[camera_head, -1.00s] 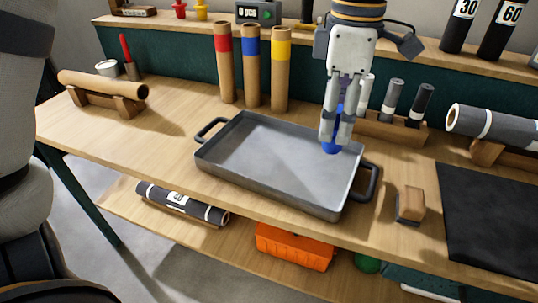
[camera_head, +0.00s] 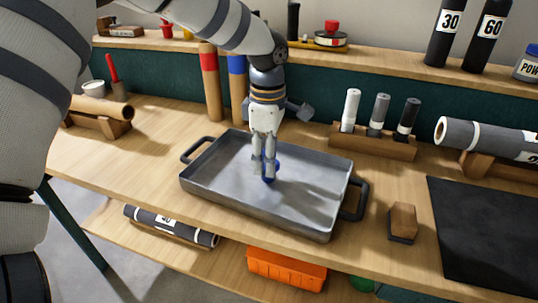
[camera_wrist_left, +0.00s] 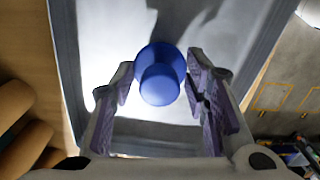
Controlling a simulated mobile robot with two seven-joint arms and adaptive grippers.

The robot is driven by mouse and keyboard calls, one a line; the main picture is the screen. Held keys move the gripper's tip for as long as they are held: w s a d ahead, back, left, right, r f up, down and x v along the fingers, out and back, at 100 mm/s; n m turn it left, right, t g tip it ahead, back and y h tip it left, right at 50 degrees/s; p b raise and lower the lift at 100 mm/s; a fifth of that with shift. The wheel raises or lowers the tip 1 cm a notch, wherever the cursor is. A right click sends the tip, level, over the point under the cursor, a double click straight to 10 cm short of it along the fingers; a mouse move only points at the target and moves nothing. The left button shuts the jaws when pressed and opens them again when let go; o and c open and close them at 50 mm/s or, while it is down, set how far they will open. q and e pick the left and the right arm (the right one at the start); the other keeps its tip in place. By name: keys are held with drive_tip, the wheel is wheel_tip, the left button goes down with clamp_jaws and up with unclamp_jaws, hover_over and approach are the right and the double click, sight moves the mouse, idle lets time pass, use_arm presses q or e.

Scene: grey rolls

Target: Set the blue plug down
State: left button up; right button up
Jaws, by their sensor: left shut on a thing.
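My left gripper (camera_head: 264,168) points down over the middle of the grey metal tray (camera_head: 215,168). It is shut on the blue plug (camera_head: 269,178), which shows low between the fingers. In the left wrist view the plug (camera_wrist_left: 161,78) has a round wider disc and a narrower knob, and sits between the two finger pads of the gripper (camera_wrist_left: 160,88). The tray floor (camera_wrist_left: 110,45) lies behind it. I cannot tell whether the plug touches the tray floor. The right gripper is not in view.
The tray has raised walls and handles (camera_head: 357,200). A wooden block with markers (camera_head: 372,142) stands behind it on the right. A brush-like block (camera_head: 403,221) and black mat (camera_head: 485,235) are at right. Cardboard tubes (camera_head: 211,85) stand behind. The rest of the tray looks empty.

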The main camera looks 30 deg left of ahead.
use_arm(q)
drive_tip(key=o, duration=1.2)
drive_tip(key=shift+o, duration=0.2)
wheel_tip(320, 180, up, 12)
drive_tip(key=shift+r, duration=0.15)
